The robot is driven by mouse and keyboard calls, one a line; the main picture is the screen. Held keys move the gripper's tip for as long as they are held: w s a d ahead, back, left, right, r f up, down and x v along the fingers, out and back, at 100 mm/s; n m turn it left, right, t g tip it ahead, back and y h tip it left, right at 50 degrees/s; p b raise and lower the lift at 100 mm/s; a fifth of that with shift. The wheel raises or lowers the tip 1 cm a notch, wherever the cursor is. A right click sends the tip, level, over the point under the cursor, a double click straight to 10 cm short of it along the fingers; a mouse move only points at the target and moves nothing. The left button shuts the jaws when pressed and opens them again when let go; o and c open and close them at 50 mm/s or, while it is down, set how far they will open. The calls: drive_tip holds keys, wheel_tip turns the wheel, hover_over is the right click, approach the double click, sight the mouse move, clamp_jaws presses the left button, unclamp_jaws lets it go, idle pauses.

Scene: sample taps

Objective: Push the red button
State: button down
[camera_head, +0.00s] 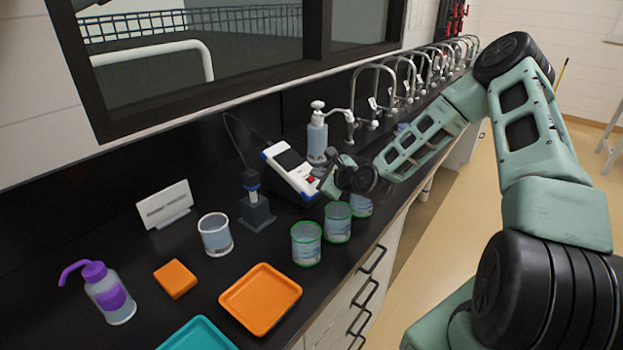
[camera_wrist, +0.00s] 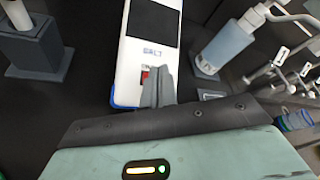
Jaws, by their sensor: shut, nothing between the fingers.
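The red button (camera_head: 311,181) is on the lower face of a white and blue meter with a dark screen (camera_head: 291,159), which stands on the black counter. In the wrist view the meter (camera_wrist: 134,66) fills the top middle, and the red button (camera_wrist: 145,74) shows just left of my fingertips, partly covered by them. My gripper (camera_head: 324,184) is shut and empty, its tips at the lower right of the meter, right beside the button. The shut fingers also show in the wrist view (camera_wrist: 157,76). I cannot tell whether they touch the button.
A pump bottle (camera_head: 317,138) stands behind the meter, and a probe in a dark stand (camera_head: 256,207) stands to its left. Green-rimmed beakers (camera_head: 306,245) stand in front, close below my gripper. A row of taps (camera_head: 375,90) runs along the back right. An orange tray (camera_head: 261,299) lies near the front edge.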

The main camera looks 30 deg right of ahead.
idle(0.6)
drive_tip(key=shift+w+f+b, duration=0.2)
drive_tip(key=shift+f+b, duration=0.15)
drive_tip(key=shift+f, duration=0.05)
drive_tip(key=shift+a, duration=0.1)
drive_tip(key=shift+a+f+b, duration=0.15)
drive_tip(key=shift+f+b, duration=0.25)
drive_tip(key=shift+f, duration=0.35)
drive_tip(key=shift+s+r, duration=0.1)
drive_tip(key=shift+s, duration=0.1)
drive_tip(key=shift+s+r+p, duration=0.25)
drive_tip(key=shift+p, duration=0.15)
drive_tip(key=shift+d+r, duration=0.15)
drive_tip(key=shift+d, duration=0.05)
